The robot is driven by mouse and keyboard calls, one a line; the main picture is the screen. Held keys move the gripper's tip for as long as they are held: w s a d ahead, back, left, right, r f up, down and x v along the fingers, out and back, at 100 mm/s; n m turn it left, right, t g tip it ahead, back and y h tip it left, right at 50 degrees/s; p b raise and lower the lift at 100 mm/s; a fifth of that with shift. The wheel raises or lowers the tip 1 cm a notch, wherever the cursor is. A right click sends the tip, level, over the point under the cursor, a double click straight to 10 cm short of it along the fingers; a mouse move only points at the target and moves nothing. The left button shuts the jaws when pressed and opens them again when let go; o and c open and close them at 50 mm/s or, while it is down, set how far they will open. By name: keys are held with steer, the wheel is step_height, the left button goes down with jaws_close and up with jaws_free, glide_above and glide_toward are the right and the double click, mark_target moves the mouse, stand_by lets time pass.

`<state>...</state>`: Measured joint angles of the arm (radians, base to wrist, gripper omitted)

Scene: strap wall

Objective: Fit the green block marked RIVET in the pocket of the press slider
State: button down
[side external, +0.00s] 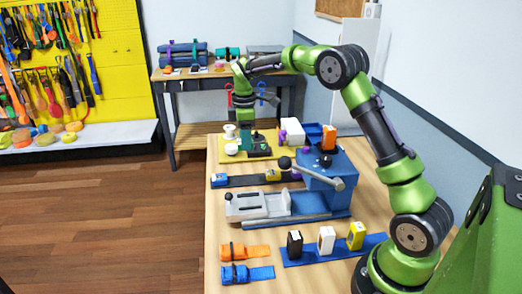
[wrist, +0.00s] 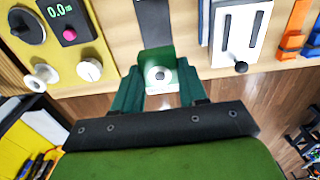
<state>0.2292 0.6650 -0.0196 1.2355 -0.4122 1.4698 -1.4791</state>
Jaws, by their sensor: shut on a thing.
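My gripper (wrist: 158,84) is shut on a green block (wrist: 155,56), which shows between the fingers in the wrist view with a pale round spot beside it. No lettering is readable. In the side external view my gripper (side external: 245,140) is at the far left of the table, over or near the yellow board, and the block cannot be told apart from the fingers. The press (side external: 322,172) is blue with a lever. Its light grey slider (side external: 258,204) extends left, with a recess in its top; the slider also shows upper right in the wrist view (wrist: 256,24).
A yellow board (wrist: 82,73) carries a dial, a readout and white knobs. A dark strip (side external: 240,181) with blocks lies between board and press. In front of the press lie a blue strip (side external: 299,255) with black, white and yellow blocks, and rolled orange and blue straps (side external: 245,252).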

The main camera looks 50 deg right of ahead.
steer(key=s+a+r, duration=0.2)
steer(key=s, duration=0.4)
steer(key=s+a+r, duration=0.3)
steer(key=s, duration=0.3)
steer(key=shift+s+a+f, duration=0.1)
steer(key=shift+s+f, duration=0.35)
steer(key=shift+f, duration=1.6)
steer(key=shift+s+d+f, duration=0.1)
steer(key=shift+s+f, duration=0.35)
steer(key=shift+f, duration=1.65)
steer(key=shift+s+a+f, duration=0.1)
steer(key=shift+s+f, duration=0.35)
steer(key=shift+f, duration=1.6)
steer(key=shift+f, duration=0.6)
steer(key=c, duration=0.6)
jaws_free()
